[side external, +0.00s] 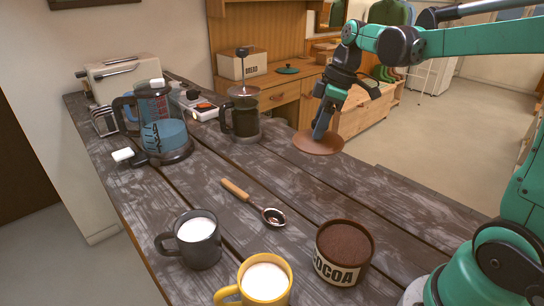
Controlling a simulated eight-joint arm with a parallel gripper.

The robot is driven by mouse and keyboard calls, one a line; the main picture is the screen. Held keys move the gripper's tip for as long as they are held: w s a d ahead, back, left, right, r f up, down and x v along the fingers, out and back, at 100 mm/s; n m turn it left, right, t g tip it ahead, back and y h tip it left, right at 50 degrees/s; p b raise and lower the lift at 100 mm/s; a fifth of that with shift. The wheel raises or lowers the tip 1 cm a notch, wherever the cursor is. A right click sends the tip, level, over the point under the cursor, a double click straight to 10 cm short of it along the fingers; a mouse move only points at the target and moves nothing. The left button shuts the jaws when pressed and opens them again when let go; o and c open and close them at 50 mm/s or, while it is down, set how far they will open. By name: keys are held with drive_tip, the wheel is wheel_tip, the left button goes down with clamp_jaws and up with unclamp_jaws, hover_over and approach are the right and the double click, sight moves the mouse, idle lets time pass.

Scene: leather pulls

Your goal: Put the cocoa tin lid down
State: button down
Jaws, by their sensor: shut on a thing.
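The cocoa tin lid (318,145) is a flat round brown disc. My gripper (318,133) is above it with its fingers down on the lid's top, shut on it. The lid is near the right edge of the wooden table (330,185); I cannot tell whether it touches the boards or hangs just above them. The open cocoa tin (338,272), with dark brown cocoa inside and a "COCOA" label, stands upright at the front right of the table. The lid's grip point is partly hidden by the fingers.
A spoon (239,191) with a wooden handle lies mid-table. A dark mug (192,252) and a yellow mug (266,284) stand in front. A French press (242,118) and kettle (163,135) stand behind. Bare boards lie between the lid and the cocoa tin.

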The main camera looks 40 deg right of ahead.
wheel_tip(320, 180, down, 14)
drive_tip(key=shift+r, duration=0.25)
idle(0.3)
drive_tip(key=shift+f, duration=0.1)
drive_tip(key=shift+c, duration=1.8)
unclamp_jaws()
